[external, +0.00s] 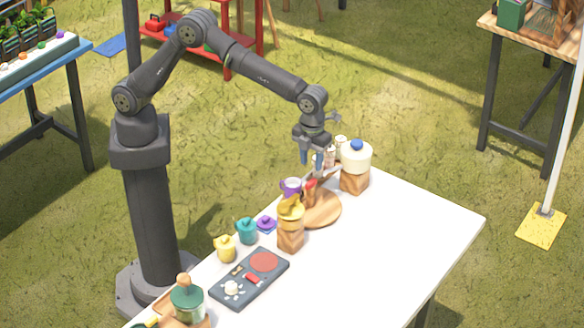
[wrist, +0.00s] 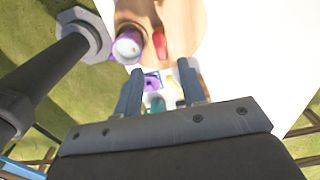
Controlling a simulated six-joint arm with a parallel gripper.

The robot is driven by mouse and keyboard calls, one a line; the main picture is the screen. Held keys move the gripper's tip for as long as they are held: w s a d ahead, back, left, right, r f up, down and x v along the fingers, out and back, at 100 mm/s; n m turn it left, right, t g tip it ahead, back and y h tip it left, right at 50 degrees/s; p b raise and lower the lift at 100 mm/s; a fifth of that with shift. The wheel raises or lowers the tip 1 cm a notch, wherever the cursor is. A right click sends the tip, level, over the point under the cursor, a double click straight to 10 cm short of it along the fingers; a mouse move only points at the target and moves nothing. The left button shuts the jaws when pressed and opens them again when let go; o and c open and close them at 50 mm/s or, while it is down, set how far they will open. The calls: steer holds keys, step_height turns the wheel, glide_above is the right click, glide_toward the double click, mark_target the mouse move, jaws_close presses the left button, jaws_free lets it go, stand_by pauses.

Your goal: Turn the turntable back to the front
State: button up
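The turntable is a round wooden disc (external: 323,210) on the far part of the white table; its pale wood also shows at the top of the wrist view (wrist: 181,14). A purple cup (external: 291,186) and a red item (external: 310,186) stand at its left side. In the wrist view the purple cup (wrist: 128,46) and red item (wrist: 159,45) lie just beyond my fingertips. My gripper (external: 318,160) is above the turntable's far side, pointing down. Its fingers (wrist: 160,83) are apart with nothing held between them. Contact with the turntable cannot be told.
A wooden block with a yellow-topped jar (external: 290,224) stands in front of the turntable. A white jar with a blue knob (external: 356,157) stands behind it to the right. Small pots (external: 246,231) and a dark panel (external: 250,279) lie nearer. The table's right side (external: 410,225) is clear.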

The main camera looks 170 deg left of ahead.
mark_target(311, 182)
step_height(311, 182, up, 10)
steer(key=shift+r, duration=0.2)
steer(key=shift+f, duration=0.1)
step_height(311, 182, down, 17)
steer(key=shift+f, duration=0.15)
stand_by(0.7)
